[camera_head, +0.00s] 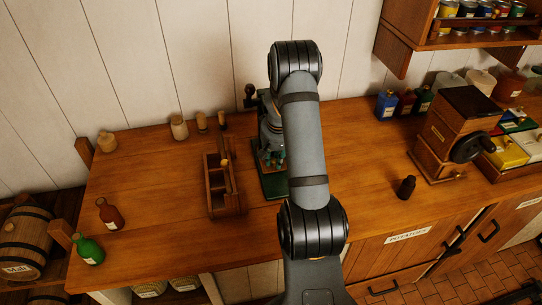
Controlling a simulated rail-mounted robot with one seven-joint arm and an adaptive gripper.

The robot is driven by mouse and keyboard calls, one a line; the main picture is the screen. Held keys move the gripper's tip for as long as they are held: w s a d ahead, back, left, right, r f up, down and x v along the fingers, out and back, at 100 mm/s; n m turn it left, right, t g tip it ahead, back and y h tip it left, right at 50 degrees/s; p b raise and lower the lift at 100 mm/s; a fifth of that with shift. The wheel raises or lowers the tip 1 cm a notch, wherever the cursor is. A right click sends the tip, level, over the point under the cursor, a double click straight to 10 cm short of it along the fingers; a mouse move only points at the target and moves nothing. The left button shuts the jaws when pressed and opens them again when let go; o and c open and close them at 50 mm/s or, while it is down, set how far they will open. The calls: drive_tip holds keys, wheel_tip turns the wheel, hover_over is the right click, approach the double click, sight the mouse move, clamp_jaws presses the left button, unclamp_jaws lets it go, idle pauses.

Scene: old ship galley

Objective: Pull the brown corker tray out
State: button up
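A dark green hand corker (274,186) stands on the wooden counter near the middle, partly hidden behind my arm. A small brown part shows low on its left side; I cannot tell whether this is the corker tray or how far in it sits. Left of the corker is a brown wooden open rack (213,190) with an upright divider. My arm rises from the bottom edge and bends at the top, covering the corker's right side.
A brown bottle (110,214) and a green bottle (88,249) stand at the counter's left end. Corks (179,128) stand along the back. Right are a small dark bottle (405,187) and a wooden grinder (450,137). The counter between rack and bottles is clear.

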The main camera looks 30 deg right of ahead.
clamp_jaws()
drive_tip(key=shift+s+a+f+b, duration=0.15)
drive_tip(key=shift+s+b, duration=0.2)
drive_tip(key=shift+s, duration=0.05)
drive_tip(key=shift+s+a+b, duration=0.6)
drive_tip(key=shift+s+b, duration=0.2)
drive_tip(key=shift+s, duration=0.75)
drive_tip(key=shift+s+a+b, duration=0.55)
drive_tip(key=shift+s+b, duration=0.2)
drive_tip(key=shift+s, duration=0.8)
drive_tip(key=shift+s+a+b, duration=0.6)
drive_tip(key=shift+s+b, duration=0.2)
drive_tip(key=shift+s, duration=0.75)
drive_tip(key=shift+o, duration=1.8)
unclamp_jaws()
drive_tip(key=shift+a, duration=0.1)
drive_tip(key=shift+o, duration=1)
drive_tip(key=shift+r, duration=0.2)
wheel_tip(320, 180, up, 7)
drive_tip(key=p, duration=0.5)
